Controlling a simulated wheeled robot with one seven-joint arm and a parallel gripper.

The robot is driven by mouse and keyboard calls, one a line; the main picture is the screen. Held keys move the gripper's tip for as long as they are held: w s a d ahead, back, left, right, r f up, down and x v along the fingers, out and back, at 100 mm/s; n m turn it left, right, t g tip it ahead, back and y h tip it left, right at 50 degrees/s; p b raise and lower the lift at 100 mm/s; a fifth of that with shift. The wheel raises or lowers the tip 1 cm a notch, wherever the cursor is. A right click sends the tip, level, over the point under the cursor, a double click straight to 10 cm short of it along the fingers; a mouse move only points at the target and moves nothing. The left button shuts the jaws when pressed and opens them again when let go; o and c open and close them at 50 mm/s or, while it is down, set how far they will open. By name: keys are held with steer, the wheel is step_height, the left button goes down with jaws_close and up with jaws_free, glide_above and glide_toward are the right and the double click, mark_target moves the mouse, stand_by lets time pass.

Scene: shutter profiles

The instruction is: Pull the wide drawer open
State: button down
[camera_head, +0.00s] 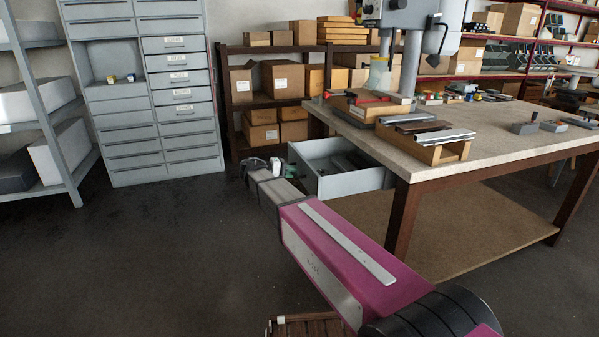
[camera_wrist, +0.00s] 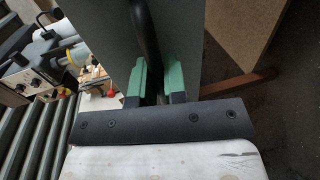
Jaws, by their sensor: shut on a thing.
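The wide drawer (camera_head: 352,184) is a grey box under the left end of the workbench. It stands out well past the bench edge, and its inside shows, with dark items (camera_head: 350,162) in it. My gripper (camera_head: 284,169) is at the drawer's front, partly hidden by my arm in the head view. In the wrist view my gripper (camera_wrist: 158,84) has green finger pads on both sides of a black bar handle (camera_wrist: 146,40) and is shut on it. The grey drawer front (camera_wrist: 188,40) lies just behind the handle.
The workbench (camera_head: 490,150) has a light top, brown legs and a low shelf (camera_head: 450,235). Wooden blocks with metal profiles (camera_head: 430,137) and a drill press stand on it. A grey drawer cabinet (camera_head: 130,130) and a box shelf stand behind. The floor (camera_head: 150,250) at left is clear.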

steer(key=shift+s+a, duration=0.1)
steer(key=shift+a, duration=0.25)
steer(key=c, duration=1.2)
jaws_free()
steer(key=v, duration=1)
steer(key=shift+a, duration=0.4)
steer(key=shift+s, duration=0.15)
